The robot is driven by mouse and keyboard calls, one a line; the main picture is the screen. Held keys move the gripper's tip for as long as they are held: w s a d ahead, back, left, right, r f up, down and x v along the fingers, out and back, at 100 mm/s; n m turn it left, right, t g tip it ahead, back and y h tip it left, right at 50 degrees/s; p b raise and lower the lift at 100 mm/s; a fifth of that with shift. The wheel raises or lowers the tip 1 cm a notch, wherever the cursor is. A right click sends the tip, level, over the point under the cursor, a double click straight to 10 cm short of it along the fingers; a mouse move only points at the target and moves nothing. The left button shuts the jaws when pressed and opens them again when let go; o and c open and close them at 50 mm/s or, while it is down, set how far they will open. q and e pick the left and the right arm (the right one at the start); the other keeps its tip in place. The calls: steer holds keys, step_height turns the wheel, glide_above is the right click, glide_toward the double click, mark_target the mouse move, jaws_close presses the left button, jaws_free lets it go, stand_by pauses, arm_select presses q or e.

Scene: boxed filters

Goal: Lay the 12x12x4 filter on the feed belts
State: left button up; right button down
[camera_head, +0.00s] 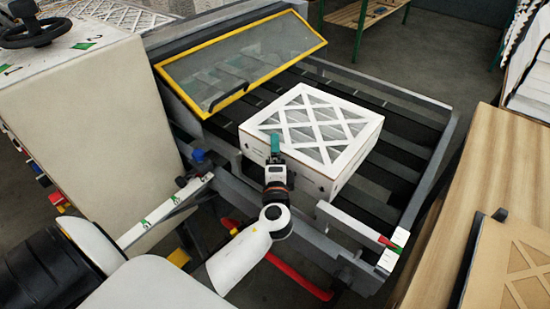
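The filter (318,127) is a white box with a white lattice over grey pleats on its top face. It lies flat on the dark feed belts (392,168), inside the grey machine frame. My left gripper (275,146), with a teal fingertip, is at the filter's near left side, its tip at about the top edge. It looks close to or touching the side; I cannot tell if its fingers are open or shut on the edge. My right gripper cannot be made out.
A yellow-framed clear guard (243,60) with a black handle stands tilted behind the filter. A beige cabinet (95,120) with a black handwheel is at left. A wooden table (500,160) with a cardboard filter (512,270) is at right. Bare belts show right of the filter.

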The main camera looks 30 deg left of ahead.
arm_select(q)
steer(key=shift+r+p, duration=0.55)
steer(key=b+v, duration=0.4)
steer(key=v, duration=0.8)
steer(key=shift+f, duration=0.15)
